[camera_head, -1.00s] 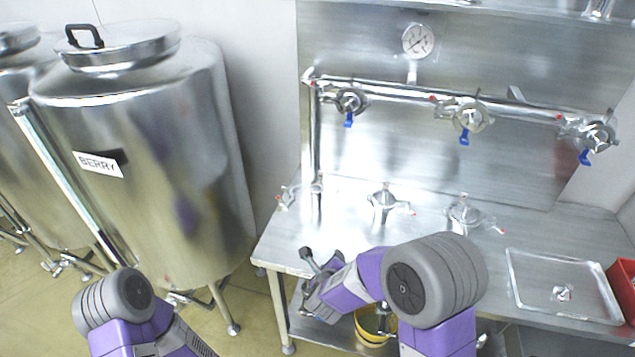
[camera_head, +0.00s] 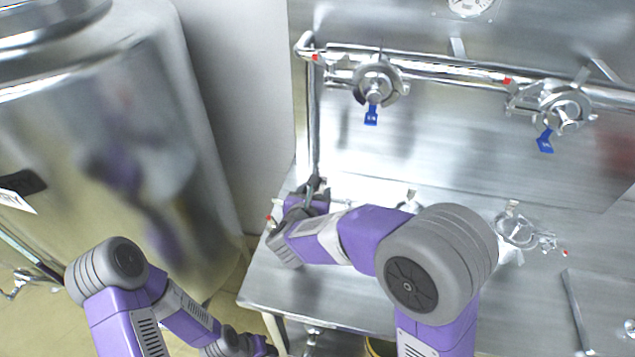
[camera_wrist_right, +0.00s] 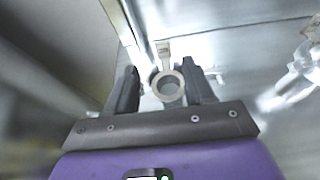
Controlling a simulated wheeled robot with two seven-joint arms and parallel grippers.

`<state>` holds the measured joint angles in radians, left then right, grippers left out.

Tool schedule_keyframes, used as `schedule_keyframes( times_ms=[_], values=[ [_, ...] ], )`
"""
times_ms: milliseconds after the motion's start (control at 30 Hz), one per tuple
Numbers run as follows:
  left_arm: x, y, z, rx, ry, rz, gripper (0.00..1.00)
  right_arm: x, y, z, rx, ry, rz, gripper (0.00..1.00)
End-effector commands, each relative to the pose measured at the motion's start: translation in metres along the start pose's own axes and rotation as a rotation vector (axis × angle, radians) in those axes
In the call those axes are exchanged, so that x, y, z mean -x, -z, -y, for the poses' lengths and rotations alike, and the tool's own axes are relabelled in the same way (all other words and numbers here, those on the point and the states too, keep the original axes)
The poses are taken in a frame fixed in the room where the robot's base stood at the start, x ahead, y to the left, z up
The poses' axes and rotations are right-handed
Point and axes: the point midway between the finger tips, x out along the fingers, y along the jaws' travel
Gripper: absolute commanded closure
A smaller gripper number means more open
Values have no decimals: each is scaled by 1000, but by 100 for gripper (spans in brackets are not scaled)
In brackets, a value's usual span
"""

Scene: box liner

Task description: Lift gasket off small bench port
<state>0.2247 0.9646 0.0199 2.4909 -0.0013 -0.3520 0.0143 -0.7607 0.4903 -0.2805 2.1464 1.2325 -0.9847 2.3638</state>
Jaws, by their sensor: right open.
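The small bench port shows in the right wrist view as a round opening with a pale grey ring (camera_wrist_right: 156,91), which may be the gasket; I cannot tell it from the port's rim. A metal clamp tab (camera_wrist_right: 163,50) sticks out beyond it. My right gripper (camera_wrist_right: 164,84) is open, its two dark fingers on either side of the ring; contact is unclear. In the head view my right gripper (camera_head: 314,190) is at the bench's back left corner and hides most of that port. My left gripper (camera_head: 262,347) is low at the bottom edge, its fingers unclear.
The steel bench (camera_head: 285,285) is clear at its front left. Another bench port (camera_head: 515,230) stands to the right. A large steel tank (camera_head: 120,140) stands left.

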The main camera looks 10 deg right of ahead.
Motion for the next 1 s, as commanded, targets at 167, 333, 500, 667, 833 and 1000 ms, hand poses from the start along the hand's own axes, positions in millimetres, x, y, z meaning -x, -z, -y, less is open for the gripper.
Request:
schedule_keyframes(
  times_ms=[167,333,500,667,833,1000],
  values=[
    [-1,0,1,0,0,0,57,-21,-2,2,1,4,1,47],
    [-2,0,1,0,0,0,57,-46,-6,4,3,4,0,47],
    [-4,0,2,0,0,0,57,-65,-6,4,4,2,-2,47],
    [-4,0,2,0,0,-1,57,-68,-6,4,4,1,-1,47],
    [-4,0,2,0,0,0,57,-68,-6,4,4,1,-1,56],
    [-4,0,2,0,0,0,57,-68,-6,4,4,1,-1,82]
  ],
)
